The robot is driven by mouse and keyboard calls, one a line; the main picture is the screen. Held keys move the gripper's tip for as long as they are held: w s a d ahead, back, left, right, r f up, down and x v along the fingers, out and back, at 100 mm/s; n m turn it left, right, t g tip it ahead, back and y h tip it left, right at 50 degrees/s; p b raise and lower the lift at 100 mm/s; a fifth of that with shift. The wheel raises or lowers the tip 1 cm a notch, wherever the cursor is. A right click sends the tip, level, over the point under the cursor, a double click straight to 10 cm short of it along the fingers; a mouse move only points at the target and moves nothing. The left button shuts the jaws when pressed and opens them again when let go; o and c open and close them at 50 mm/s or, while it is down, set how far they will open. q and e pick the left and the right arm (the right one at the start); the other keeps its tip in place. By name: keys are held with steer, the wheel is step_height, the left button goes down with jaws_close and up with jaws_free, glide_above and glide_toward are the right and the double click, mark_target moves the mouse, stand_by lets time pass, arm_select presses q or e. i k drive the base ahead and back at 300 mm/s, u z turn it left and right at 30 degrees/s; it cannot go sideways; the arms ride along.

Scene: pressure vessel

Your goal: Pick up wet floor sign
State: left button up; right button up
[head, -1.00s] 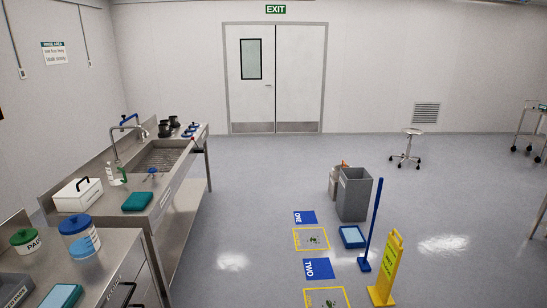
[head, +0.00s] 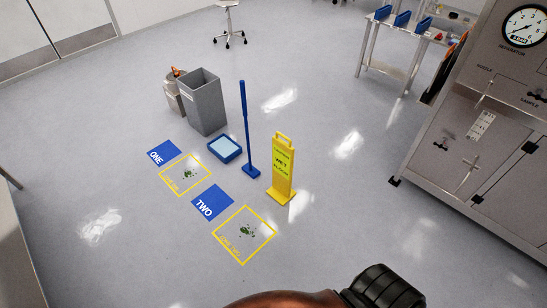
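The yellow wet floor sign (head: 284,172) stands upright on the grey floor near the middle of the head view, with a handle opening at its top and dark lettering on its face. Nothing is touching it. A part of my own arm shows at the bottom edge of the head view, apart from the sign. Neither gripper's fingers can be seen.
A blue long-handled tool (head: 246,135) stands just left of the sign, beside a blue tray (head: 224,149) and a grey bin (head: 203,103). Blue mats and yellow floor squares (head: 243,235) with green debris lie left. A steel cabinet (head: 490,140) stands right. Floor between is clear.

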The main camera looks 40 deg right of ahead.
mark_target(283, 153)
steer(key=z, duration=0.55)
steer(key=i, duration=1.75)
steer(key=z, duration=0.55)
